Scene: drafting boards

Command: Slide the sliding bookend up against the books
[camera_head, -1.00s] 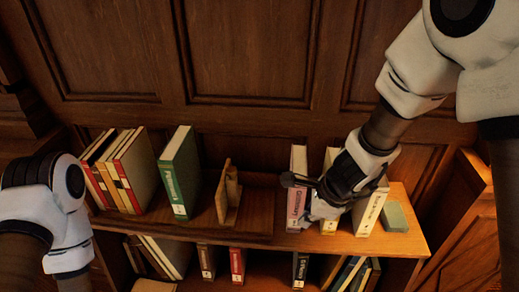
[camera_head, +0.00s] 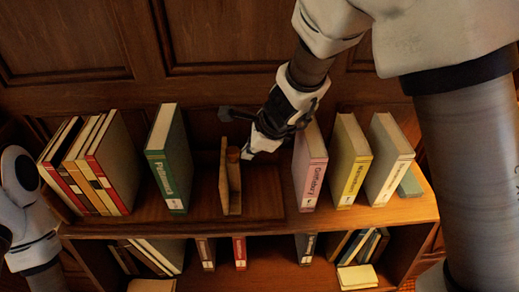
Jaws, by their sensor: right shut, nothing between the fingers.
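The wooden sliding bookend (camera_head: 224,185) stands upright on the upper shelf, with a round knob on its right side. A green book (camera_head: 168,165) stands to its left with a gap between them. Farther left is a leaning row of red and cream books (camera_head: 95,165). A pink book (camera_head: 309,170), a yellow book (camera_head: 350,165) and a white book (camera_head: 390,160) stand to the right. My right gripper (camera_head: 247,150) is shut and empty, its tips just right of the bookend's knob; I cannot tell whether they touch. My left arm shows at the left edge, its gripper out of frame.
A small grey-green block (camera_head: 410,183) lies at the shelf's right end. The lower shelf (camera_head: 265,262) holds several more books. The upper shelf is bare between the bookend and the pink book. Wood panelling closes the back.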

